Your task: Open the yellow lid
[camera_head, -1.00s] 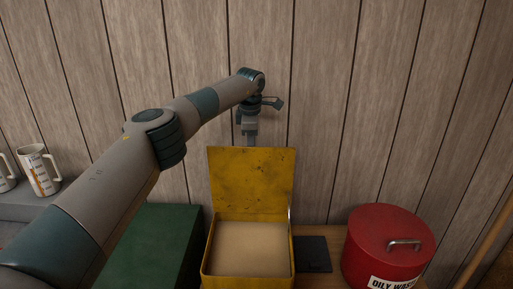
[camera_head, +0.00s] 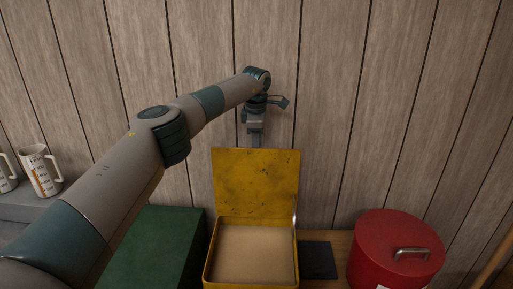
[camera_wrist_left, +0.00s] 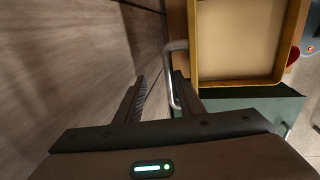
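The yellow lid (camera_head: 256,182) stands raised, about upright, at the back of an open yellow box (camera_head: 208,272). The box has a plain tan inside; its rim also shows in the left wrist view (camera_wrist_left: 238,83). My left gripper (camera_head: 255,141) is just behind the lid's top edge, its fingertips partly hidden by the lid in the head view. In the left wrist view its two fingers (camera_wrist_left: 158,90) are apart, with a bent metal handle (camera_wrist_left: 171,75) by the right-hand finger. I cannot tell whether they touch. My right gripper is in neither view.
A plank wall (camera_head: 400,100) rises close behind the lid. A green box (camera_head: 155,250) stands left of the yellow box. A dark flat pad (camera_head: 317,260) and a red can with a handle (camera_head: 395,248) stand to the right. Mugs (camera_head: 40,170) are at far left.

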